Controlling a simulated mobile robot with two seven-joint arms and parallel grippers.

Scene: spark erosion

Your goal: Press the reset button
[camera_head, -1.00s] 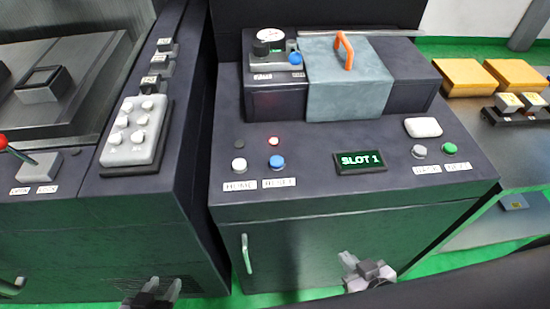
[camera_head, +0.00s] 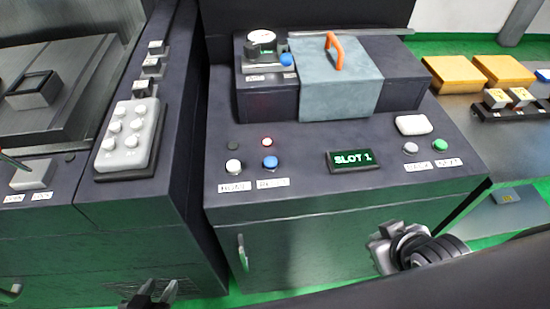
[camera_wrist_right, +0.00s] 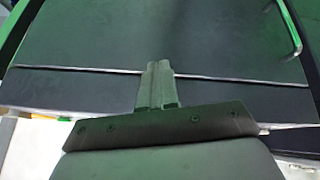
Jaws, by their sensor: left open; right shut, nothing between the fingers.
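The blue button (camera_head: 270,162) stands on the sloping top of the dark cabinet, above a white label (camera_head: 273,183) that appears to read RESET. A white button (camera_head: 233,166) is just left of it, above a HOME label (camera_head: 235,187). A small red-ringed lamp (camera_head: 267,142) sits behind the blue button. My right gripper (camera_head: 374,247) is shut and empty in front of the cabinet, lower than and right of the blue button, touching no button. Its closed fingers also show in the right wrist view (camera_wrist_right: 160,72), before the dark cabinet front. My left gripper (camera_head: 157,290) is open at the bottom edge, partly cut off.
A door handle (camera_head: 243,252) sticks out in front. A keypad (camera_head: 128,137) is left.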

